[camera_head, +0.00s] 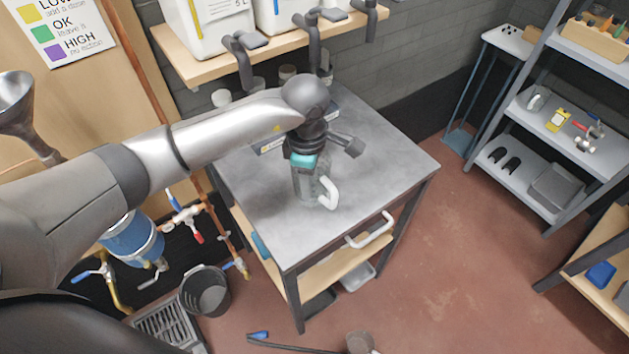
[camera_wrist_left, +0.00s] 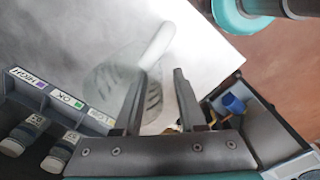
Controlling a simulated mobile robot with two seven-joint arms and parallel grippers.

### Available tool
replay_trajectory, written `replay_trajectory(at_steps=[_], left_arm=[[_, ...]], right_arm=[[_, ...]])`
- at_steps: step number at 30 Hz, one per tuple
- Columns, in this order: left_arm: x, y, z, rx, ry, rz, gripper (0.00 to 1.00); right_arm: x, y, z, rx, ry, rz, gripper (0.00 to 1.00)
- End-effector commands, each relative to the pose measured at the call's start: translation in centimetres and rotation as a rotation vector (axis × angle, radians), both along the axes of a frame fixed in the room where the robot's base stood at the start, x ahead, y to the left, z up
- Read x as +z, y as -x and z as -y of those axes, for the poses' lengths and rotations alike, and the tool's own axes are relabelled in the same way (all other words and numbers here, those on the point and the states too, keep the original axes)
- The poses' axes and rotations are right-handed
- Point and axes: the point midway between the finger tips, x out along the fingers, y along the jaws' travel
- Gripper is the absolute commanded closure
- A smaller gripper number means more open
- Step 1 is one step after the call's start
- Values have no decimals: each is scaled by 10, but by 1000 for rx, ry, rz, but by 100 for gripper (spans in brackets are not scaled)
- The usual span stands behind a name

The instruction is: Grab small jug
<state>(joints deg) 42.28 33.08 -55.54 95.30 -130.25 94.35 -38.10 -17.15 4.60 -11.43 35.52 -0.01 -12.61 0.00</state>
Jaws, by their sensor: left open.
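The small jug is clear grey with a white handle (camera_head: 328,194), and it stands on the grey metal table (camera_head: 390,165). My left gripper (camera_head: 303,188) hangs over the table at the jug, and its fingers overlap the jug's body in the head view. In the left wrist view the see-through jug body (camera_wrist_left: 110,85) lies beyond the left finger. The white handle (camera_wrist_left: 157,46) shows just past the tips of my open left gripper (camera_wrist_left: 160,72). Nothing is held between the fingers. I cannot tell whether they touch the jug. My right gripper is not in view.
A dark rack labelled HIGH, OK and LOW (camera_wrist_left: 62,98), with small bottles, stands left in the wrist view. A dark box (camera_wrist_left: 255,125) with a blue item is at right. A shelf (camera_head: 215,65) with white canisters overhangs the table's back. The table's right side is clear.

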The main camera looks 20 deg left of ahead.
Motion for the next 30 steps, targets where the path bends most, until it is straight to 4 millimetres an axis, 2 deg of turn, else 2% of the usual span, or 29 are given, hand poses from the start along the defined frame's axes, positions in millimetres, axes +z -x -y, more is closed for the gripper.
replay_trajectory(at_steps=[5,16,30], left_arm=[[0,0,0,0,0,1,60],[1,0,0,1,0,1,100],[0,0,0,1,0,0,100]], right_arm=[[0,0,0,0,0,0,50],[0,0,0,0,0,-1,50],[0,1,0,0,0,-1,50]])
